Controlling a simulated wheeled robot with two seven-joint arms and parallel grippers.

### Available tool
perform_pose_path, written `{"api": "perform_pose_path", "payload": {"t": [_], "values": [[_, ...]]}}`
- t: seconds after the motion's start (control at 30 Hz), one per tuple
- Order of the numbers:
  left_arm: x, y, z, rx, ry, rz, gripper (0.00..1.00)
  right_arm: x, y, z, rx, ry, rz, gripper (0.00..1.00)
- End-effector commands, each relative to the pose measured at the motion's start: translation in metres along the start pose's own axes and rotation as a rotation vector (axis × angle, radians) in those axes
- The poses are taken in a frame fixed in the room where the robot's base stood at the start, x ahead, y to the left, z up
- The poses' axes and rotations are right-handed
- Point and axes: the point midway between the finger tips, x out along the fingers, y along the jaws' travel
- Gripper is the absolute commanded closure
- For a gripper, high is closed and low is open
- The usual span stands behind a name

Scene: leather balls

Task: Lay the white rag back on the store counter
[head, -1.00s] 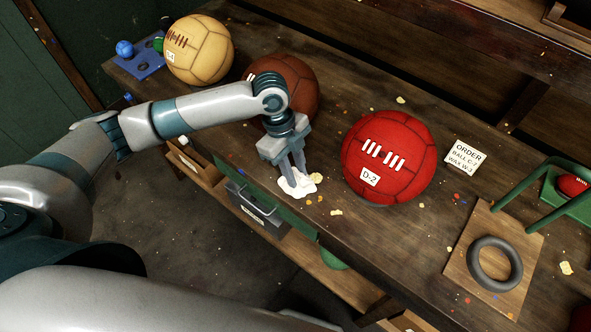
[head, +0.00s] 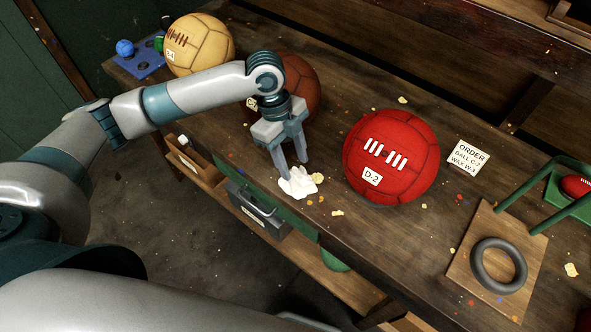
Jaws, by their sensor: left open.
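The white rag (head: 298,184) lies crumpled on the wooden counter (head: 330,233) near its front edge, left of the red ball. My left gripper (head: 293,171) points down over the rag. Its two fingers are apart, and their tips are at or just above the rag's upper edge; I cannot tell whether they touch it. My right gripper is not in view.
A red ball (head: 391,157) marked D-2 stands right of the rag. A brown ball (head: 300,88) is behind my gripper, and a tan ball (head: 200,45) stands farther left. An order card (head: 468,156) and a dark ring (head: 498,265) on a board are to the right.

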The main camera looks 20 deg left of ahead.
Motion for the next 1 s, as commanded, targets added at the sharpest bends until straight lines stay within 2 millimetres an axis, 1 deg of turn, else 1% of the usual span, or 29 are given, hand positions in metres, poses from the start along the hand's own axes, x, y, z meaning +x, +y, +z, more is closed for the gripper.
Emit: {"api": "perform_pose_path", "payload": {"t": [0.03, 0.2, 0.3, 0.43, 0.6, 1.0], "values": [[-0.008, -0.001, 0.001, 0.003, -0.002, -0.006, 0.57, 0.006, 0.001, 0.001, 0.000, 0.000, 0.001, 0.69], [-0.039, -0.001, 0.001, 0.001, -0.001, -0.005, 0.57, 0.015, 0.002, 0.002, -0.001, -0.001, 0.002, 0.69], [-0.055, -0.001, 0.001, 0.002, -0.001, -0.003, 0.57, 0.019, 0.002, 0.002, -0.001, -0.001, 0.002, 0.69], [-0.070, -0.001, 0.001, 0.001, -0.001, -0.002, 0.57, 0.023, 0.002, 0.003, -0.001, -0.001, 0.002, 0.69], [-0.079, 0.000, 0.000, 0.000, 0.000, 0.000, 0.57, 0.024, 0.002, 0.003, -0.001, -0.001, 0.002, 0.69], [-0.080, 0.000, 0.000, 0.000, 0.000, 0.000, 0.57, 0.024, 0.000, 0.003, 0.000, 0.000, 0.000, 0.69]]}}
